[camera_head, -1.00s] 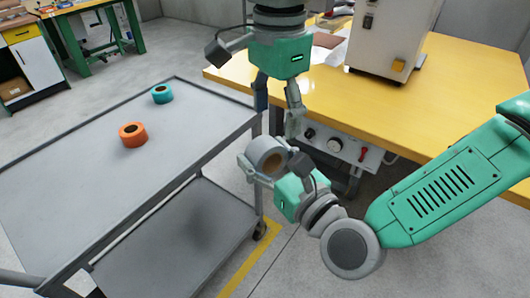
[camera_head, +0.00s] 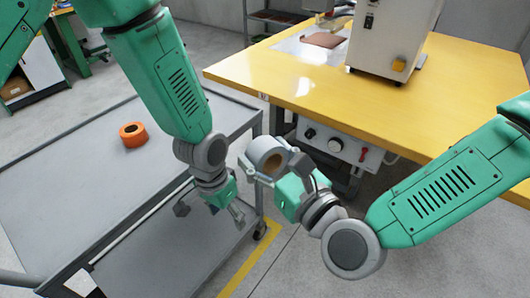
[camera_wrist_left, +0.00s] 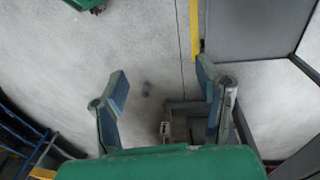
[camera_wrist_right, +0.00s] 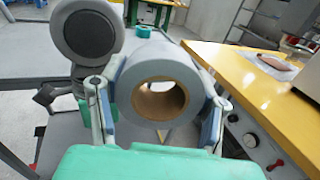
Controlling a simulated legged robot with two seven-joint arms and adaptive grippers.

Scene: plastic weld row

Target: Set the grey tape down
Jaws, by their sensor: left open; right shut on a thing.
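The grey tape (camera_head: 260,149) is a thick roll with a brown core. My right gripper (camera_head: 264,160) is shut on it and holds it in the air, between the grey cart (camera_head: 60,172) and the yellow table (camera_head: 300,82). In the right wrist view the grey tape (camera_wrist_right: 165,62) sits between both fingers, its core facing the camera. My left gripper (camera_head: 228,215) is open and empty, low by the cart's right side, left of and below the tape. The left wrist view shows bare floor between its fingers (camera_wrist_left: 162,90).
An orange tape (camera_head: 133,134) lies on the cart top. A teal tape (camera_wrist_right: 143,31) shows in the right wrist view; my left arm hides it in the head view. A white machine (camera_head: 392,38) stands on the table. Much of the cart top is clear.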

